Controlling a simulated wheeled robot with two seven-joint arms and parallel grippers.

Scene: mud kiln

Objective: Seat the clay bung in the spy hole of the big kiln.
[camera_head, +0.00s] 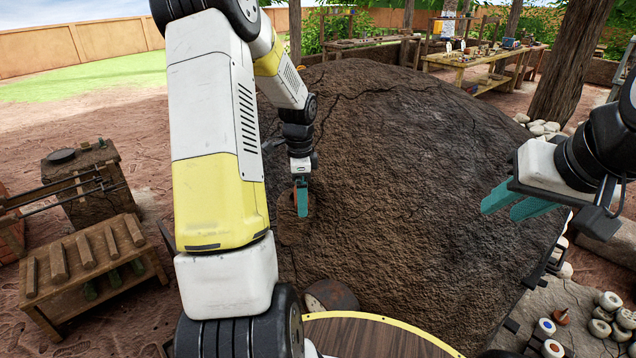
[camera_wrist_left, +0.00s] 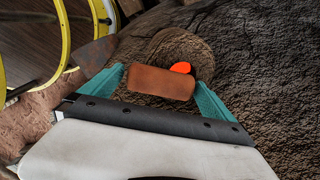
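The big kiln (camera_head: 420,190) is a large, cracked brown mud dome filling the middle of the head view. In the left wrist view its wall carries a round raised boss (camera_wrist_left: 168,42), with the spy hole (camera_wrist_left: 181,67) glowing orange-red. My left gripper (camera_head: 301,203) is at the kiln's near face, in front of this boss. Its teal fingers are shut on the clay bung (camera_wrist_left: 160,84), a reddish-brown piece spanning between them. The bung overlaps the lower left of the glow; I cannot tell whether it touches the kiln. My right gripper (camera_head: 510,207) is open and empty, right of the kiln.
A low wooden bench (camera_head: 90,270) with short rods stands at the left, by a block-like stand (camera_head: 85,185). Several small round pieces (camera_head: 608,318) lie at the lower right. A worktable (camera_head: 485,62) stands behind.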

